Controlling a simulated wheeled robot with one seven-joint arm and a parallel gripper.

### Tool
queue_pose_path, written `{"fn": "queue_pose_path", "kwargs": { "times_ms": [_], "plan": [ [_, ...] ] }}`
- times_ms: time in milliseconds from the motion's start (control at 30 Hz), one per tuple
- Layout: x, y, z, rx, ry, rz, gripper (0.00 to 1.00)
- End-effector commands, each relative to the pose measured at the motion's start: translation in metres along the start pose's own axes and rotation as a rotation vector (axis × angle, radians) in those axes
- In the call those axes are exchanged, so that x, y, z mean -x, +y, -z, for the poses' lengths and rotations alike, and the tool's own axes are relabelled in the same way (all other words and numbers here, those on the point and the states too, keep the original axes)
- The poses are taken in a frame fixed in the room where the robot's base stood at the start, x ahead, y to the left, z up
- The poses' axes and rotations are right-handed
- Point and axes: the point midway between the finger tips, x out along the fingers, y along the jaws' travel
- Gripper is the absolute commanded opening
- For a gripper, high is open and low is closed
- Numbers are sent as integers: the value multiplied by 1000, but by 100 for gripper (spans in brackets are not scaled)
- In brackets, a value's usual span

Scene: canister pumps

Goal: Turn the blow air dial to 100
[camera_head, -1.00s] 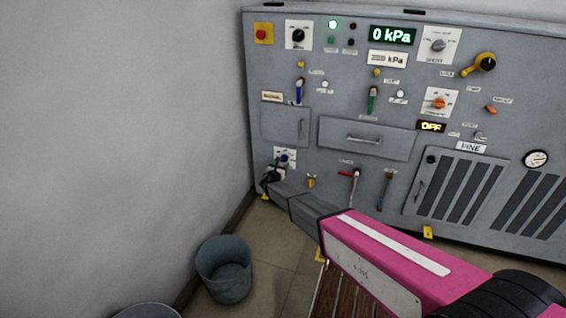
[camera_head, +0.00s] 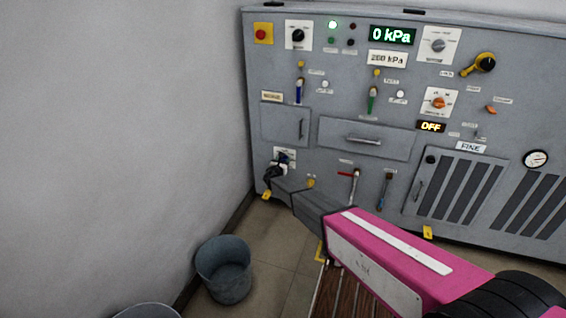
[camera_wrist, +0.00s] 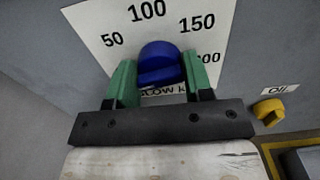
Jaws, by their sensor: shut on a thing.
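The blue dial (camera_wrist: 158,52) sits on a white scale plate (camera_wrist: 100,22) in the wrist view, with 50, 100, 150 and a partly hidden 200 around it. My gripper (camera_wrist: 157,68) has its green fingers on both sides of the dial, shut on it. The dial's pointing direction is hard to tell. The lower part of the plate and some of its lettering are hidden behind the gripper. In the head view, my gripper (camera_head: 277,170) is at the lower left of the grey panel, covering most of the dial and part of its plate (camera_head: 291,154).
A yellow part (camera_wrist: 268,112) sits right of the plate. The grey panel (camera_head: 340,100) carries other dials, levers and a 0 kPa display (camera_head: 392,36). A grey bin (camera_head: 224,270) stands on the floor by the left wall.

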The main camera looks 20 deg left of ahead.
Motion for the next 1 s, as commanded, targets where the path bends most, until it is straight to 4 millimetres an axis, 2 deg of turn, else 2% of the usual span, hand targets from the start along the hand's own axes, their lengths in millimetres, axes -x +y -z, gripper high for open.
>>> {"fn": "queue_pose_path", "kwargs": {
  "times_ms": [367,1000],
  "plan": [
    [1,0,0,-182,0,1,23],
    [1,0,0,-782,0,1,23]
  ]
}}
